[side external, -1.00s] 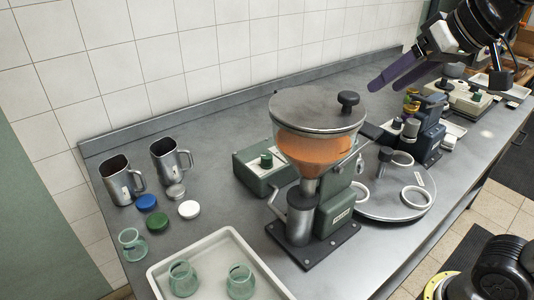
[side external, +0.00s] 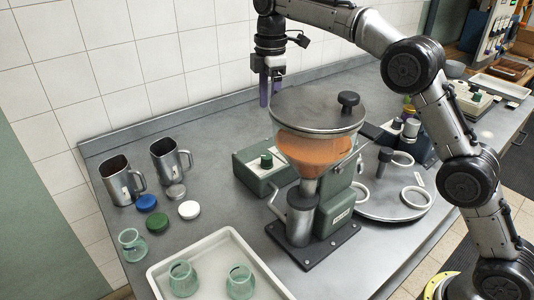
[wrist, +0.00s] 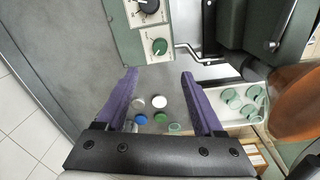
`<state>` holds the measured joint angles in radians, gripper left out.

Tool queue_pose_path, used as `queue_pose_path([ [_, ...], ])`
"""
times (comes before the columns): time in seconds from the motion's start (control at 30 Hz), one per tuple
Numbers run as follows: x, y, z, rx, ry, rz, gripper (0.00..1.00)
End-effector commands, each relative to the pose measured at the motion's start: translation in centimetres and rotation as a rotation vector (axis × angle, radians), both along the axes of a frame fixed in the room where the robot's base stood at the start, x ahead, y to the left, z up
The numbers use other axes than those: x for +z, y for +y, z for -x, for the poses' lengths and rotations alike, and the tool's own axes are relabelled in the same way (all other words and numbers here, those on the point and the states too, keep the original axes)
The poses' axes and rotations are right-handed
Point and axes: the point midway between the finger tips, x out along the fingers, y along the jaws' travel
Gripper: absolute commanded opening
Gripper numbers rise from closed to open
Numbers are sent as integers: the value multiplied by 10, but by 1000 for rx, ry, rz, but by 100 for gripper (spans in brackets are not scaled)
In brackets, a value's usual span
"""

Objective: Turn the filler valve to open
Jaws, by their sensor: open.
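The filler (side external: 332,205) has a glass hopper (side external: 313,150) of orange contents, a dark round lid and a green-grey body. A thin bent metal lever (side external: 273,197) sticks out to its left below the hopper. In the wrist view the bent lever (wrist: 196,53) shows at upper centre, right of a green control box (wrist: 128,30), with the hopper (wrist: 295,105) at the right edge. I cannot read the valve's setting. My gripper (wrist: 160,75) is open and empty, pointing down. In the side view its purple fingers (side external: 268,92) are above the bench, behind and left of the hopper lid.
The control box with a green knob (side external: 266,160) stands left of the filler. A turntable (side external: 372,205) with rings is on its right. A white tray (side external: 160,272) with glass jars is in front. Steel mugs (side external: 168,158) and several lids (side external: 147,202) are at left.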

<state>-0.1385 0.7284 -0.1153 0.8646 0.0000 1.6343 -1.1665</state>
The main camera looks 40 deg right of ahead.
Motion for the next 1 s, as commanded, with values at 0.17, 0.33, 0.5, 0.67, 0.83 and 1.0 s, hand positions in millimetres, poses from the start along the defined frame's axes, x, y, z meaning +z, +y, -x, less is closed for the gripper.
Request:
queue_pose_path([
  [0.17,-15,2,-5,72,31,5,69],
  [0.33,-31,2,-5,73,35,6,69],
  [0.5,-62,2,-4,72,35,6,69],
  [0.67,-94,2,-4,71,35,6,69],
  [0.83,-123,2,-4,71,34,5,69],
  [1.0,-143,2,-5,70,32,6,69],
])
